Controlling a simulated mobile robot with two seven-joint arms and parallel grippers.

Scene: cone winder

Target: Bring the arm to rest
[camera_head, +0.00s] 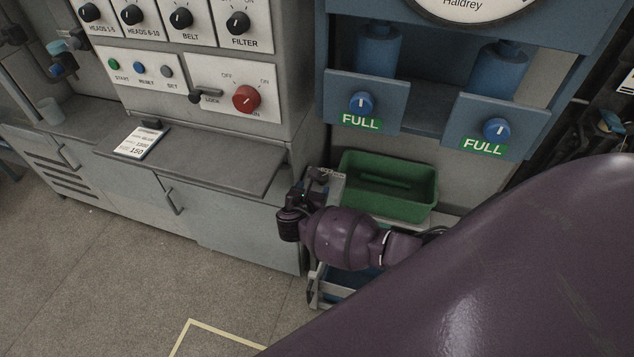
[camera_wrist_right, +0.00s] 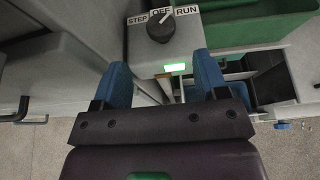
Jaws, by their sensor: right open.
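My right arm (camera_head: 345,237) is purple and reaches in from the right of the head view. Its right gripper (camera_head: 318,182) is beside the cabinet's right end, left of a green bin. In the wrist view the two blue fingers of the right gripper (camera_wrist_right: 161,76) are spread apart with nothing held between them. A dark selector knob (camera_wrist_right: 160,28) marked STEP, OFF and RUN lies just beyond the fingertips, apart from them. A lit green label (camera_wrist_right: 175,67) is below the knob. My left gripper is in neither view.
The green bin (camera_head: 388,190) is close to the right arm. The grey control cabinet (camera_head: 210,165) has a red knob (camera_head: 246,98) and a card (camera_head: 138,142) on its ledge. Blue panels (camera_head: 366,98) marked FULL are above the bin. The floor (camera_head: 110,280) at left is clear.

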